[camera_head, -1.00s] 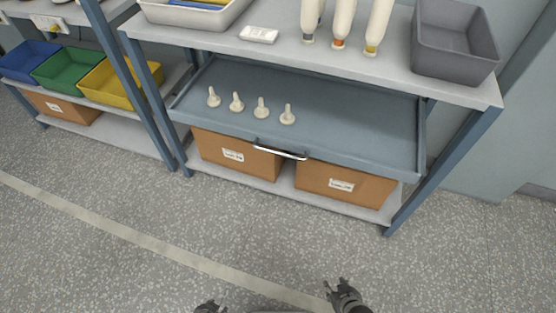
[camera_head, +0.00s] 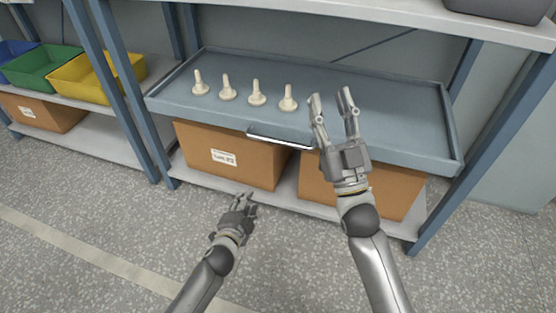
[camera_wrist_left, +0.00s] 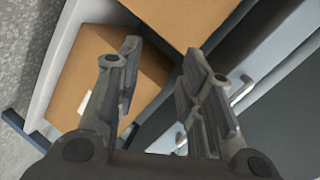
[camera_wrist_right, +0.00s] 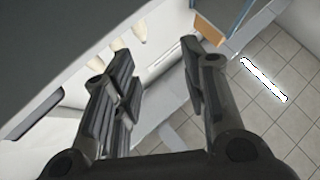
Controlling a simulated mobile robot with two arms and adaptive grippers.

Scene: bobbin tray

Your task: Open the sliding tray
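The blue-grey sliding tray (camera_head: 390,118) sits between the rack's posts, its front about level with them. Several cream bobbins (camera_head: 257,94) stand upright on its left part. A silver bar handle (camera_head: 279,138) is on its front edge. My right gripper (camera_head: 331,98) is open and empty; in the head view it overlaps the tray front, right of the handle. It is also open in the right wrist view (camera_wrist_right: 160,60). My left gripper (camera_head: 247,200) is lower, below the handle and in front of the left box. It is open and empty in the left wrist view (camera_wrist_left: 160,52).
Two cardboard boxes (camera_head: 228,160) stand on the lower shelf under the tray. The rack's upper shelf (camera_head: 400,12) lies above, with a grey bin (camera_head: 500,8) on it. Blue posts flank the tray. Yellow (camera_head: 85,78) and green bins stand left. The floor in front is clear.

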